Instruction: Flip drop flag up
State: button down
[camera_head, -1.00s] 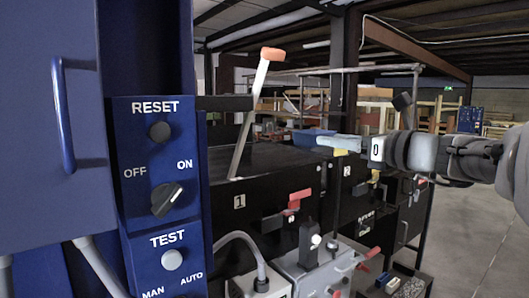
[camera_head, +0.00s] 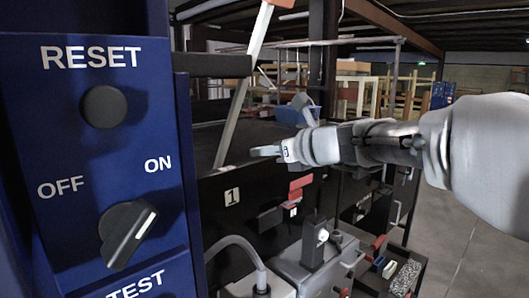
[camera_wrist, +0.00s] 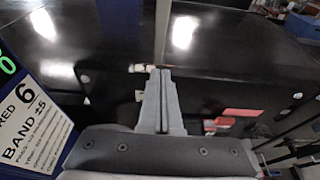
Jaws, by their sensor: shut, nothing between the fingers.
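A pale pole with an orange-red top (camera_head: 246,85), which looks like the drop flag, stands up from the black conveyor and leans a little to the right. Its top is cut off by the upper picture edge. My gripper (camera_head: 256,151) is shut and empty, pointing left, to the right of the pole's lower part. In the wrist view, my closed fingertips (camera_wrist: 160,72) line up with a pale upright strip (camera_wrist: 162,35), probably the pole. I cannot tell whether they touch it.
A blue control panel (camera_head: 75,190) with a RESET button (camera_head: 104,107) and OFF/ON knob (camera_head: 127,234) fills the left. A red lever (camera_head: 300,184) sits on the black front panel below my gripper. A grey box (camera_head: 322,262) stands lower down. Open floor (camera_head: 465,230) lies at right.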

aim_at(223, 156)
jog(key=x, duration=1.1)
jog(key=shift+a+f+p, duration=0.2)
jog(key=shift+p, duration=0.1)
